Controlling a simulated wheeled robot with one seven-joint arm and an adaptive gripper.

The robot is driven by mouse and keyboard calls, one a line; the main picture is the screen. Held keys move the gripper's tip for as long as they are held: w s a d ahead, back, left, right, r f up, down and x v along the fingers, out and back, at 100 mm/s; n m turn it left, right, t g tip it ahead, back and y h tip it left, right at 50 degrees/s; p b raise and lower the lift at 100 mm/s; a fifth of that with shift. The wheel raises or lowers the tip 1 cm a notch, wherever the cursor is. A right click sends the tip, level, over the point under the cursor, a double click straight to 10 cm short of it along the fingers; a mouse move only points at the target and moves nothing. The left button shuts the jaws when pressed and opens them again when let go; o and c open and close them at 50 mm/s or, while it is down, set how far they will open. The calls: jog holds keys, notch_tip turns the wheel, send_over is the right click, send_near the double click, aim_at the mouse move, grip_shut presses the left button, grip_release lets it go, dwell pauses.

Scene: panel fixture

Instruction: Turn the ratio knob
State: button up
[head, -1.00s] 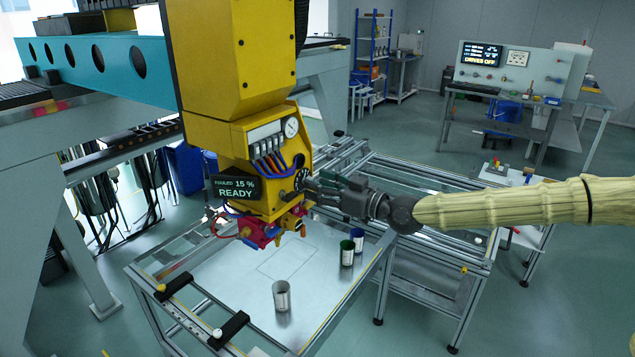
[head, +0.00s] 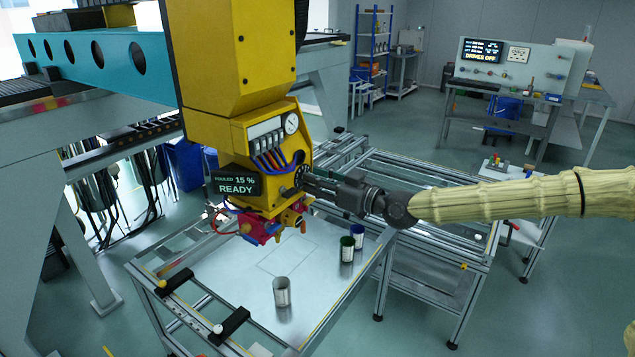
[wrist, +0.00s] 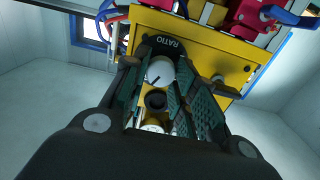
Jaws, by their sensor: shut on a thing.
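The ratio knob (wrist: 160,72) is a pale round knob with a dark pointer line, below a black plate marked RATIO (wrist: 171,42) in the wrist view. In the head view its dark dial (head: 299,175) shows on the right side of the yellow machine head, with the knob mostly hidden by my fingers. My gripper (head: 308,181) reaches it from the right, its fingers shut on the knob. In the wrist view the fingers (wrist: 165,80) lie on both sides of it.
Coloured hoses (head: 270,162) and a gauge (head: 291,123) sit just above the dial. Red and orange nozzles (head: 262,230) hang below.

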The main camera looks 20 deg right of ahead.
jog(key=shift+f+b, duration=0.15)
jog(key=shift+b, duration=0.4)
jog(key=shift+m, duration=0.4)
jog(key=o, duration=1)
jog(key=shift+d, duration=0.1)
jog(key=shift+v, duration=6)
